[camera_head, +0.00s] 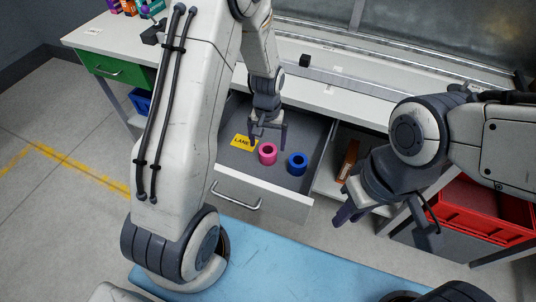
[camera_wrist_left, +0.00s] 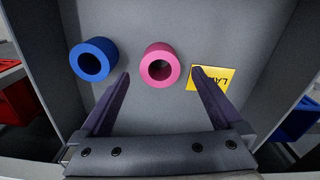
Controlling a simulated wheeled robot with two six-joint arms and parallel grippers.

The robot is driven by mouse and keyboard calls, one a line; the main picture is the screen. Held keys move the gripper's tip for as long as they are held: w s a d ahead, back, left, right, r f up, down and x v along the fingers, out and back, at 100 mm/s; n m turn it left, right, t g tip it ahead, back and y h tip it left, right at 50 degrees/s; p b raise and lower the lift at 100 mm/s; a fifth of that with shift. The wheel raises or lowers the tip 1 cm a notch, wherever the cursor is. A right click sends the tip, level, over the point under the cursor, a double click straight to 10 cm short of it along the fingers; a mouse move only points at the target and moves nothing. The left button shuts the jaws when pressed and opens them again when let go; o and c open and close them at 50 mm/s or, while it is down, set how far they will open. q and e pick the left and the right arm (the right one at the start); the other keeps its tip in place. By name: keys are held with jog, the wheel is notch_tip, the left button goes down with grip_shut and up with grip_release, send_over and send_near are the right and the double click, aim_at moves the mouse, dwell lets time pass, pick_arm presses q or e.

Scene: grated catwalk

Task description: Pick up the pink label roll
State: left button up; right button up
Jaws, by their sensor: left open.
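The pink label roll (camera_head: 267,153) stands in the open drawer (camera_head: 300,207), between a yellow card (camera_head: 243,141) and a blue roll (camera_head: 297,162). My left gripper (camera_head: 267,138) is open above the drawer, just behind the pink roll in the head view. In the left wrist view the pink roll (camera_wrist_left: 160,66) shows ahead, between the lines of the two open fingers (camera_wrist_left: 160,85), with nothing held. The blue roll (camera_wrist_left: 94,59) is left of it and the yellow card (camera_wrist_left: 211,78) right, partly behind a finger. My right gripper (camera_head: 385,220) is at the right, outside the drawer; its opening is unclear.
A white worktop (camera_head: 350,95) runs above and behind the drawer. A red crate (camera_head: 485,212) stands at the right and a blue mat (camera_head: 290,265) lies in front.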

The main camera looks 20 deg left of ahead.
aim_at(268, 150)
pick_arm(q)
notch_tip(268, 150, down, 5)
jog(key=shift+w+f, duration=0.1)
jog(key=c, duration=1.4)
